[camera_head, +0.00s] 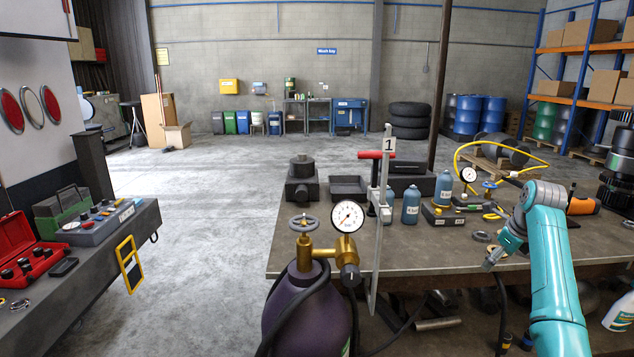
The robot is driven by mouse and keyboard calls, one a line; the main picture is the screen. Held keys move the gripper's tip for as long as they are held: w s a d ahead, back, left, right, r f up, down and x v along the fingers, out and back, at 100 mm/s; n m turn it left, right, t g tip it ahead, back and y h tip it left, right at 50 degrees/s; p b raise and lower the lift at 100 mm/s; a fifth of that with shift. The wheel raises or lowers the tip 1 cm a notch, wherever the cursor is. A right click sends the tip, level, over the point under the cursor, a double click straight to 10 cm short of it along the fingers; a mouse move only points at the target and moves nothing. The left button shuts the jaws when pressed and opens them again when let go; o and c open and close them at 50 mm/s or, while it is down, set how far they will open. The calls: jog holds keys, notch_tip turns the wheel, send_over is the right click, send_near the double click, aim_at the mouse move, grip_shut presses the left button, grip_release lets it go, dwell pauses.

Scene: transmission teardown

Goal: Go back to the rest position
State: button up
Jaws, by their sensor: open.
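My teal arm rises at the right of the head view and bends over the near right part of the workbench (400,255). My gripper (490,263) points down and to the left above the bench top, near its front edge. It is open and small in the picture, and I see nothing held between its fingers.
A purple gas cylinder (308,312) with a gauge and a metal stand marked 1 (379,220) stand at the bench's front left.

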jog(key=s+a+f+n+t, duration=0.1)
jog(key=s+a+f+n, duration=0.15)
jog(key=f, duration=0.65)
jog(key=s+a+f+n, duration=0.2)
jog(key=a+f, duration=0.2)
jog(key=f, duration=0.5)
jog(key=s+a+f+n+t, duration=0.1)
jog(key=s+a+f+n, duration=0.15)
jog(key=f, duration=0.75)
jog(key=s+a+f+n+t+h, duration=0.1)
jog(key=s+a+f+n, duration=0.2)
jog(key=s+a+f, duration=0.45)
jog(key=s+a+f+n+t, duration=0.25)
jog(key=s+f+n, duration=0.2)
jog(key=s, duration=0.65)
jog(key=s+a+r+n+t, duration=0.15)
jog(key=s+a+n, duration=0.25)
jog(key=s, duration=0.8)
jog(key=s+a+r+n+t, duration=0.15)
jog(key=s+a+n, duration=0.25)
jog(key=s, duration=0.8)
jog(key=s+a+r+n+t+y, duration=0.1)
jog(key=s+r+n, duration=0.7)
jog(key=s+r, duration=0.9)
notch_tip(320, 180, up, 3)
jog(key=shift+s+a+t, duration=0.35)
jog(key=shift+a+t, duration=0.1)
jog(key=shift+a, duration=0.35)
